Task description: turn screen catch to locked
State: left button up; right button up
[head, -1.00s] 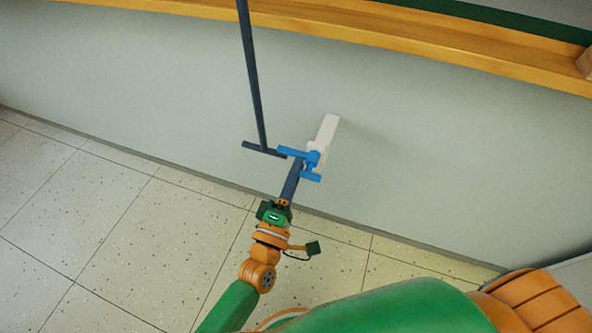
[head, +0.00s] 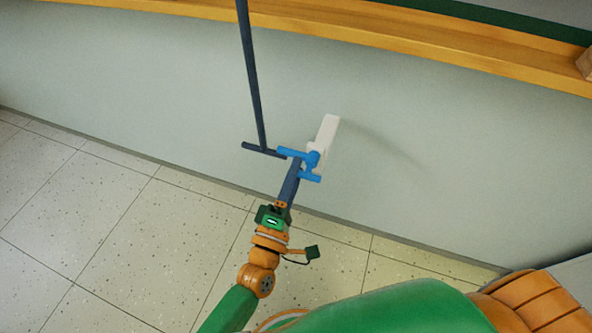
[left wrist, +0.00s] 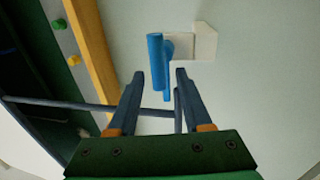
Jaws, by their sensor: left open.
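The screen catch is a blue handle (head: 312,158) on a white mount (head: 326,130) fixed to the pale wall. In the left wrist view the blue handle (left wrist: 156,60) lies lengthwise just beyond and between the fingertips, and the white mount (left wrist: 204,42) is to its right. My left gripper (head: 296,163) is at the handle from below in the head view; its fingers partly overlap the blue part there. In the left wrist view the left gripper (left wrist: 158,76) is open, with a finger on each side of the handle's lower end. I cannot tell whether they touch.
A dark pole (head: 254,80) with a crossbar foot hangs just left of the catch; a dark bar (left wrist: 50,103) crosses behind the fingers in the left wrist view. A wooden ledge (head: 300,28) runs above. The wall right of the catch is clear.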

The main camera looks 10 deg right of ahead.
pick_arm(q)
jog(key=v, duration=0.6)
jog(key=shift+s+a, duration=0.15)
jog(key=shift+s, duration=0.05)
jog(key=shift+f, duration=0.1)
